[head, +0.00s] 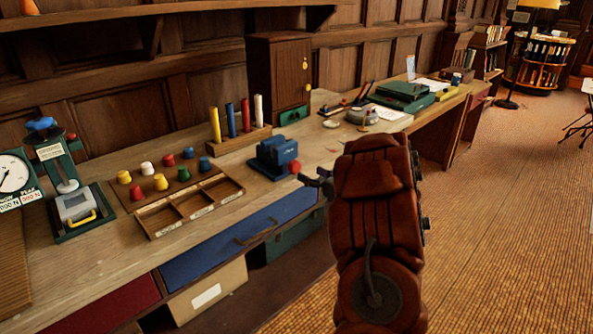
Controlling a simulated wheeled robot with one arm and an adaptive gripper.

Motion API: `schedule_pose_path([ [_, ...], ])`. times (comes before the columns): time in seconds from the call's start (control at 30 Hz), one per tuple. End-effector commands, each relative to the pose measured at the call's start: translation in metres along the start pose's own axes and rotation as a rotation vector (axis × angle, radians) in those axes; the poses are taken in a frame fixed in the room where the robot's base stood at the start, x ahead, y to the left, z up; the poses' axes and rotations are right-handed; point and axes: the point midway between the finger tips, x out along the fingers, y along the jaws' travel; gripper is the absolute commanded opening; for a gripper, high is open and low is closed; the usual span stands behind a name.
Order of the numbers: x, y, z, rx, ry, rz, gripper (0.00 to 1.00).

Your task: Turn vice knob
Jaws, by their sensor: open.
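The vice (274,156) is a small blue block on the wooden bench, near its front edge. Its red knob (295,167) sticks out at the vice's lower right side, facing the front edge. My gripper (308,178) is dark and small in view, just to the right of the knob and slightly lower. It is open and appears empty. Whether a fingertip touches the knob cannot be told at this size. My orange-brown arm (375,200) comes up from the bottom right and hides part of the bench edge behind it.
Left of the vice are a divided wooden tray (187,210), several coloured pegs and a rack of coloured rods (237,140). A gauge press (68,185) stands further left. A wooden cabinet (279,80) is behind the vice. Open floor (500,220) lies to the right.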

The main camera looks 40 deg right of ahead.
Motion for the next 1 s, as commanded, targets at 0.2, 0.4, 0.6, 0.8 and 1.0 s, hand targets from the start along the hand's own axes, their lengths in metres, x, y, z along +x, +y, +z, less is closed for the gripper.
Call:
schedule_pose_path([
  [0.2, -0.008, 0.001, -0.003, -0.06, -0.048, 0.05, 0.73],
  [0.4, 0.01, 0.004, 0.001, -0.063, -0.054, 0.056, 0.73],
  [0.6, 0.037, 0.005, 0.002, -0.062, -0.052, 0.054, 0.73],
  [0.8, 0.058, 0.006, 0.001, -0.061, -0.05, 0.052, 0.73],
  [1.0, 0.068, 0.006, 0.001, -0.063, -0.05, 0.051, 0.73],
])
